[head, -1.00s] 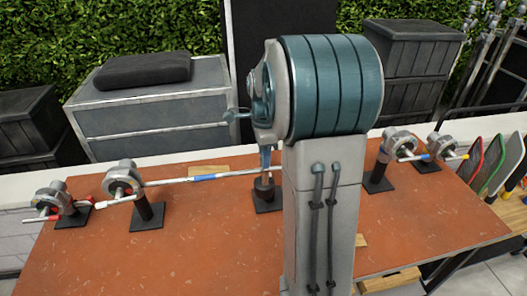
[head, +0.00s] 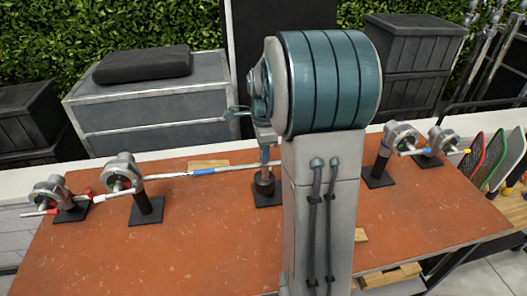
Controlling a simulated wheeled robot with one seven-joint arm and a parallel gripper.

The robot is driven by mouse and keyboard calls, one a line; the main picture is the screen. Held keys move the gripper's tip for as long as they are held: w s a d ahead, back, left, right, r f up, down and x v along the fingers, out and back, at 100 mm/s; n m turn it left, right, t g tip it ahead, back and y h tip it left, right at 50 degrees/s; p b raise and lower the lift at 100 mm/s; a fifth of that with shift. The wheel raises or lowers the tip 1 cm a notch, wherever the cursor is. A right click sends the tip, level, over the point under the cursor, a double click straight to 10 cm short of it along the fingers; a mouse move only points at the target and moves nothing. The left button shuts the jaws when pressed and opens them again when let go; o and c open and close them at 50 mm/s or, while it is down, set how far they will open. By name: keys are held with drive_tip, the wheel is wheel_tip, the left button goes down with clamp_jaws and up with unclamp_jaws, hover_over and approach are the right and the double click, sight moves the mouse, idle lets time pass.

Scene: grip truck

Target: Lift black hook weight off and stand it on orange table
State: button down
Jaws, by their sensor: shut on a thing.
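The black hook weight (head: 264,187) is a small dark cylinder just below my gripper (head: 264,158), in front of the long rod. My gripper is shut on its upper part, with the fingers pointing down. The fingertips are small, and the hook itself cannot be made out. The weight shows over a black square plate (head: 270,202); I cannot tell whether it touches the plate. The orange table (head: 210,235) spreads around it. My arm hides the area just right of the weight.
The long silver rod (head: 240,168) with a blue band runs from the left clamps to behind my arm. Clamp stands (head: 147,207) are at left, others (head: 383,165) at right. Wooden blocks (head: 390,276) lie near the front right edge. The table's front left is clear.

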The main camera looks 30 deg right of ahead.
drive_tip(key=shift+r, duration=0.2)
drive_tip(key=shift+r+p, duration=0.9)
drive_tip(key=shift+r, duration=0.2)
drive_tip(key=shift+s+a+b, duration=0.25)
drive_tip(key=shift+s, duration=0.55)
drive_tip(key=shift+s+a+b, duration=0.2)
drive_tip(key=shift+s+b, duration=0.05)
drive_tip(key=shift+s, duration=0.55)
drive_tip(key=shift+s+a+b, duration=0.25)
drive_tip(key=shift+s, duration=0.55)
